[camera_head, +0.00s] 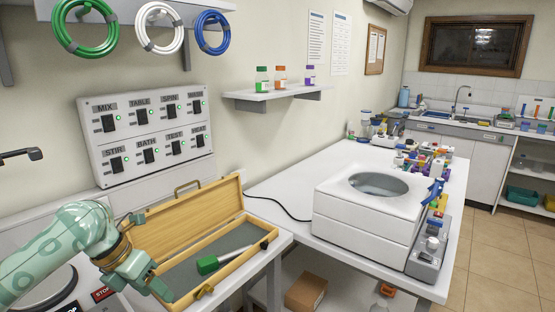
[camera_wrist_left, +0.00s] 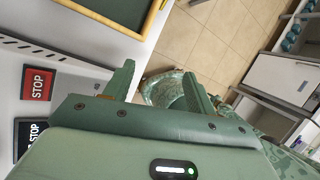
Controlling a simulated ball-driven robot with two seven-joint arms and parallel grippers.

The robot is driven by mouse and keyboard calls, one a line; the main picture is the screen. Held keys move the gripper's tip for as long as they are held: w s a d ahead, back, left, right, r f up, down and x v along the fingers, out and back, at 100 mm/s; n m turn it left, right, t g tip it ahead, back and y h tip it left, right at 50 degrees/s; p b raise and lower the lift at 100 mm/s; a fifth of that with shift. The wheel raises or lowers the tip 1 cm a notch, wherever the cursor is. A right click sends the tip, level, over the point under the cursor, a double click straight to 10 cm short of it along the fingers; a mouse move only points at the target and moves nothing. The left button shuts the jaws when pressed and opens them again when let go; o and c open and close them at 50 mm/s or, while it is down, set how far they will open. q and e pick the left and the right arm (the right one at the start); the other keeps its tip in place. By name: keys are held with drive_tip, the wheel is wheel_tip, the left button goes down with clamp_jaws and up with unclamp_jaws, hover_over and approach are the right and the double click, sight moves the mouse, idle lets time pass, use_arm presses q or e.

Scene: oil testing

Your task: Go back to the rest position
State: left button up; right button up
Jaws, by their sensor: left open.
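My left gripper (camera_head: 152,282) comes in from the lower left in the head view, beside the near left end of an open wooden case. It is open, and its two fingers also show in the left wrist view (camera_wrist_left: 160,85) with nothing between them. The wooden case (camera_head: 185,202) has its lid raised. My right gripper is not in view.
A white bath machine (camera_head: 345,227) stands on the right-hand bench. A switch panel (camera_head: 148,135) is on the wall behind the case. Red (camera_wrist_left: 38,85) and black STOP labels are close to the gripper. Open tiled floor (camera_wrist_left: 215,40) lies beyond the bench edge.

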use_arm(q)
drive_tip(key=s+d+f+n+t+y, duration=0.1)
drive_tip(key=s+d+f+n+t, duration=0.1)
drive_tip(key=s+d+f+n, duration=0.35)
drive_tip(key=s+d+f+n+t+y, duration=0.1)
drive_tip(key=s+d+f+n+t, duration=0.15)
drive_tip(key=s+f+n, duration=0.55)
drive_tip(key=s+a+f+n+y, duration=0.1)
drive_tip(key=s+a+n+y, duration=0.6)
drive_tip(key=s+a+n, duration=0.9)
drive_tip(key=s+d+f+n+g+h, duration=0.15)
drive_tip(key=d+f, duration=0.25)
drive_tip(key=f, duration=0.9)
drive_tip(key=s+d+f+n+g+h, duration=0.1)
drive_tip(key=d+f+n+h, duration=0.2)
drive_tip(key=f, duration=0.9)
drive_tip(key=s+f+n+g, duration=0.1)
drive_tip(key=s+f, duration=0.6)
drive_tip(key=s, duration=0.3)
drive_tip(key=s+d+f+n+g, duration=0.1)
drive_tip(key=s+f+g, duration=0.1)
drive_tip(key=s+f, duration=0.6)
drive_tip(key=s, duration=0.2)
drive_tip(key=shift+s+d+f+n, duration=0.15)
drive_tip(key=shift+s+f+n, duration=0.1)
drive_tip(key=shift+s+n, duration=0.15)
